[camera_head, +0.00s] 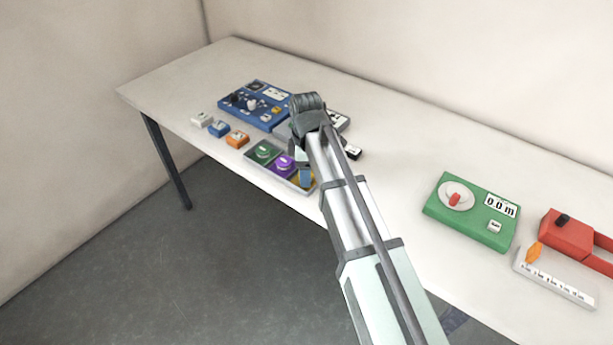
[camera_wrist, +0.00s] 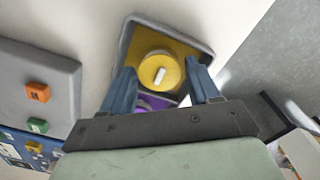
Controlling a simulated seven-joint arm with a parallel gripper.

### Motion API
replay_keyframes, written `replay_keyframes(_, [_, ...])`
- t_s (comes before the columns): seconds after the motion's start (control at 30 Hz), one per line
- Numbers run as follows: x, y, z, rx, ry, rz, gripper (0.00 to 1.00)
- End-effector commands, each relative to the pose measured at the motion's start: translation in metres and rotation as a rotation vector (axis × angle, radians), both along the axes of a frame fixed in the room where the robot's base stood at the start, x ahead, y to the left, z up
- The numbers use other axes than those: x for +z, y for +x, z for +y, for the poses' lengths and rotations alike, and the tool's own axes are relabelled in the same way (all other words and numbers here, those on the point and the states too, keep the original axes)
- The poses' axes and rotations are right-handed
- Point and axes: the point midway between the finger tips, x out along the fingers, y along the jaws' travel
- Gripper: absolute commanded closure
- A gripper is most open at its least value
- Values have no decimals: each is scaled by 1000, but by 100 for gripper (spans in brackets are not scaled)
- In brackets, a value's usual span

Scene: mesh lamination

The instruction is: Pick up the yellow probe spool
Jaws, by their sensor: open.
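The yellow probe spool (camera_wrist: 168,64), round with a white tab on top, sits in the yellow compartment of a grey tray (camera_wrist: 209,48). My gripper (camera_wrist: 160,68) is open above the tray, with one blue finger on each side of the spool in the wrist view. I cannot tell whether the fingers touch it. A purple spool (camera_wrist: 152,102) lies partly hidden behind my gripper. In the head view the green spool (camera_head: 264,150) and purple spool show in the tray, while my arm hides most of the yellow compartment.
A blue panel (camera_head: 236,106) with knobs stands behind the tray. Small white, blue and orange blocks (camera_head: 237,139) lie to its left. A green meter box (camera_head: 470,212), a red tool (camera_head: 566,234) and a white labelled strip (camera_head: 556,279) are at right. The table's front edge is close to the tray.

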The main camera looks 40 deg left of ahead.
Motion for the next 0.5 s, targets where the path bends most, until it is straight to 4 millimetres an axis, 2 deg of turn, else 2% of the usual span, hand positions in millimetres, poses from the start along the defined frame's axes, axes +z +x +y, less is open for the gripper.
replay_keyframes(0.27, [-3, 0, 0, 0, 1, -1, 40])
replay_keyframes(0.5, [-3, 0, 0, 0, 1, -1, 63])
